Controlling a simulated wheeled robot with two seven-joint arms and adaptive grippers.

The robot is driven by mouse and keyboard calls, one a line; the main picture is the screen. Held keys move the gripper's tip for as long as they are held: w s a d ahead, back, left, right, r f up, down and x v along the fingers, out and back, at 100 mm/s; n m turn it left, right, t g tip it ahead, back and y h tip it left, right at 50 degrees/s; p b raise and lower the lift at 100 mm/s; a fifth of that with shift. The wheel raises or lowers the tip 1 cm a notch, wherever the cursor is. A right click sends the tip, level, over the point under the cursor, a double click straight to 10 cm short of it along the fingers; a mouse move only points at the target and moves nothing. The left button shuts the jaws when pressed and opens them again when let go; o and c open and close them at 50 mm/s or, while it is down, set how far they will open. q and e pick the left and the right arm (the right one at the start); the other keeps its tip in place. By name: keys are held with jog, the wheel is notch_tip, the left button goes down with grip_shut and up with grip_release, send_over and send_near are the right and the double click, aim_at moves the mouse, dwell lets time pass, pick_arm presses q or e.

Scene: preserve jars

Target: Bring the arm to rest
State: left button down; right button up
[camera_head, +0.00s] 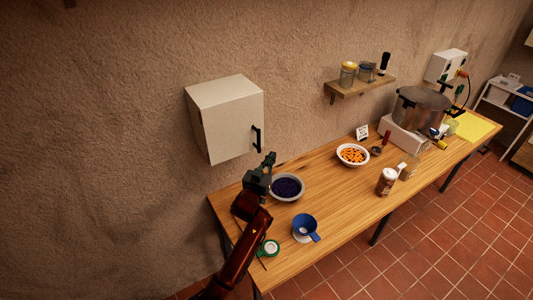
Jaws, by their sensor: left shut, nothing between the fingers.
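My left arm comes in from the bottom left. Its left gripper (269,160) is shut and empty, pointing up and away above the left end of the wooden table (337,203). It shows just left of and above a bowl of dark berries (287,187) and below the wall cabinet's handle. I cannot tell its exact height over the table. My right gripper is not in view.
A bowl of orange pieces (353,155), a brown jar (386,182) and a large pot (421,107) stand farther right. A white cabinet (228,118) hangs above. The table's middle front is clear.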

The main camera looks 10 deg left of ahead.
pick_arm(q)
jog(key=s+d+b, duration=0.2)
jog(key=s+d, duration=0.3)
jog(key=s, duration=0.1)
jog(key=s+a+f+n+g+y, duration=0.1)
jog(key=s+a+f+g+y, duration=0.15)
jog(key=s+a+f, duration=0.75)
jog(key=s+a+f+n+g+y, duration=0.2)
jog(key=s+a+f+g, duration=0.2)
jog(key=s+a+f, duration=0.7)
jog(key=s+a+f+g, duration=0.3)
jog(key=s, duration=0.6)
jog(key=s+a+f+g, duration=0.2)
jog(key=s+f, duration=0.1)
jog(key=s, duration=0.7)
jog(key=s+a+f+g, duration=0.3)
jog(key=s+f, duration=0.1)
jog(key=s, duration=0.5)
notch_tip(320, 180, down, 32)
jog(key=s+d+m+b, duration=0.1)
jog(key=b, duration=0.4)
jog(key=s+f+g+b, duration=0.1)
jog(key=s+f+b, duration=0.1)
jog(key=s+f, duration=0.8)
jog(key=s+f+m+g+b, duration=0.1)
jog(key=s+f+b, duration=0.1)
jog(key=s+f, duration=0.8)
notch_tip(320, 180, down, 5)
jog(key=shift+s+f, duration=0.15)
jog(key=shift+s, duration=0.2)
